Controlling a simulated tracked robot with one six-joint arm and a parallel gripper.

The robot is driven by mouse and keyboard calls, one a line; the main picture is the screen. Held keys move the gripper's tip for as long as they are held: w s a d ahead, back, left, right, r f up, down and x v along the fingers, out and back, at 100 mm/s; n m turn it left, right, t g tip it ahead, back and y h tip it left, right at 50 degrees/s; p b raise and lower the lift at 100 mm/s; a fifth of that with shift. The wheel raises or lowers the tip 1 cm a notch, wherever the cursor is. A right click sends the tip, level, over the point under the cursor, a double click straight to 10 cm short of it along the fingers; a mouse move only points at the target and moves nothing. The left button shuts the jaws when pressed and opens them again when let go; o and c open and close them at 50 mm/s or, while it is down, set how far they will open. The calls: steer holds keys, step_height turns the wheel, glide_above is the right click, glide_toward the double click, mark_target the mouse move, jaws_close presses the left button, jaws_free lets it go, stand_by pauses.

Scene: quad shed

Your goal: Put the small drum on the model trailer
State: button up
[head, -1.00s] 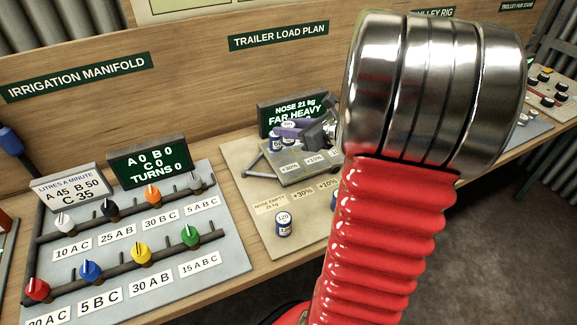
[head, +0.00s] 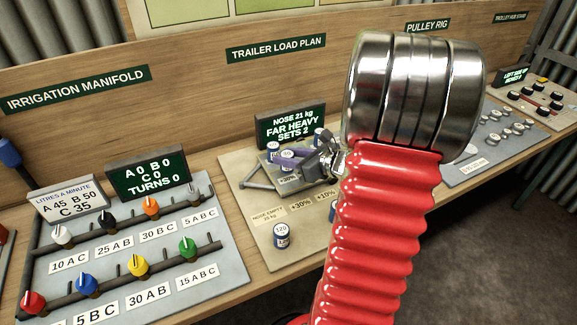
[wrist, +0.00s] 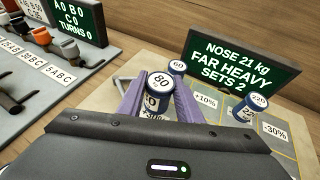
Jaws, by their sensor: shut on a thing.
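My gripper (head: 286,158) is at the model trailer's left end. In the wrist view its purple fingers (wrist: 160,98) are shut on a small blue-and-white drum marked 80 (wrist: 161,82). The drum is upright at the +30% label; I cannot tell whether its base touches the deck. The trailer deck (wrist: 215,128) is grey with percentage labels. A drum marked 60 (wrist: 177,68) stands just behind the held one, and one marked 220 (wrist: 250,107) stands to the right. In the head view my arm hides the trailer's right part.
A sign (head: 291,126) behind the trailer reads NOSE 21 kg, FAR HEAVY, SETS 2. A drum marked 120 (head: 281,235) stands on the board in front; another is mostly behind my arm. The irrigation manifold (head: 130,245) with coloured valves is left. The pulley rig board (head: 492,145) is right.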

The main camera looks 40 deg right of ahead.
steer(key=shift+f, duration=1.85)
steer(key=o, duration=1.1)
steer(key=shift+f, duration=0.1)
steer(key=shift+s+r, duration=0.2)
steer(key=v, duration=1.1)
steer(key=shift+s, duration=0.3)
steer(key=shift+r, duration=0.1)
